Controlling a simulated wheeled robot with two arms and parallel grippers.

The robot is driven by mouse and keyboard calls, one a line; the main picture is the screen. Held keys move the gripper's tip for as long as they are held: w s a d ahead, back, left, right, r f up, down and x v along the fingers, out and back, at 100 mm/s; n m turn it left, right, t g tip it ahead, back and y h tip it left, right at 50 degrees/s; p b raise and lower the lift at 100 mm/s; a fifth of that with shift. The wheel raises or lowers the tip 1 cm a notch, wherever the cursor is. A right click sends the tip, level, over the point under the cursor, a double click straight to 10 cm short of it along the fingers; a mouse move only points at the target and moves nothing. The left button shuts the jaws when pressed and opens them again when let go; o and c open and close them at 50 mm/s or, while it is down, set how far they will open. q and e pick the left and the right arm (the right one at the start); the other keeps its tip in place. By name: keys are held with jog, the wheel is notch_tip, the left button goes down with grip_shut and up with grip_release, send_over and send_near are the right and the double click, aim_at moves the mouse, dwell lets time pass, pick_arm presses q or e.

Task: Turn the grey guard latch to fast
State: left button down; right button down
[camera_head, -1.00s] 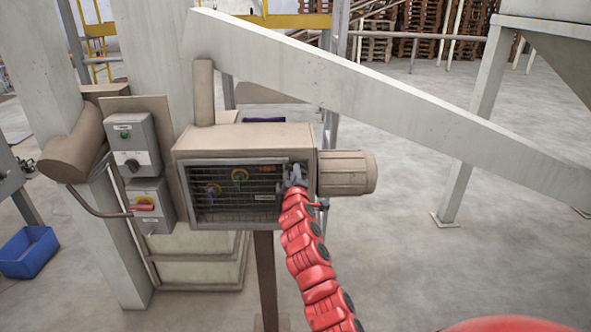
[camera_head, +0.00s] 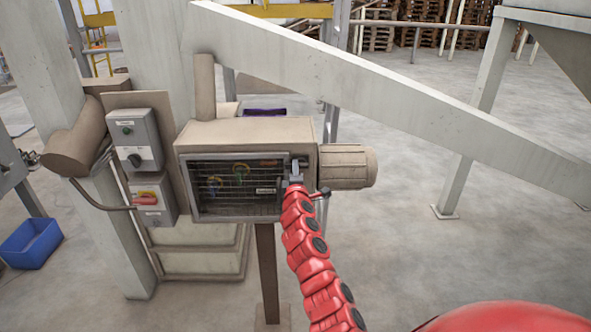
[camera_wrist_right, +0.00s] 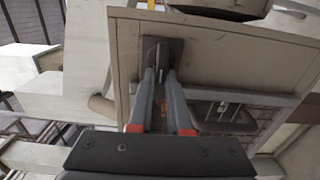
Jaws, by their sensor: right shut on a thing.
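The grey guard latch (camera_wrist_right: 176,46) shows in the right wrist view as a dark grey plate on the beige housing, with a slim part between my fingertips. In the head view the latch is mostly hidden by my right gripper (camera_head: 296,168), at the right edge of the mesh guard (camera_head: 236,188). My right gripper (camera_wrist_right: 161,76) is shut on the latch, its two grey fingers on either side of it. Which way the latch points is too small and covered to tell. My left gripper is not in view.
The beige housing (camera_head: 245,132) carries the guard, with a ribbed motor (camera_head: 346,166) on its right. Switch boxes (camera_head: 134,140) stand on the left. A sloping beam (camera_head: 400,110) crosses behind. A blue bin (camera_head: 30,243) sits on the floor.

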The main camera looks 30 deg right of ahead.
jog(key=shift+r, duration=0.1)
jog(key=c, duration=0.9)
grip_release()
jog(key=shift+o, duration=0.2)
jog(key=b+v, duration=0.4)
jog(key=v, duration=1.2)
jog(key=shift+s+a+f+b, duration=0.2)
jog(key=shift+s+b, duration=0.2)
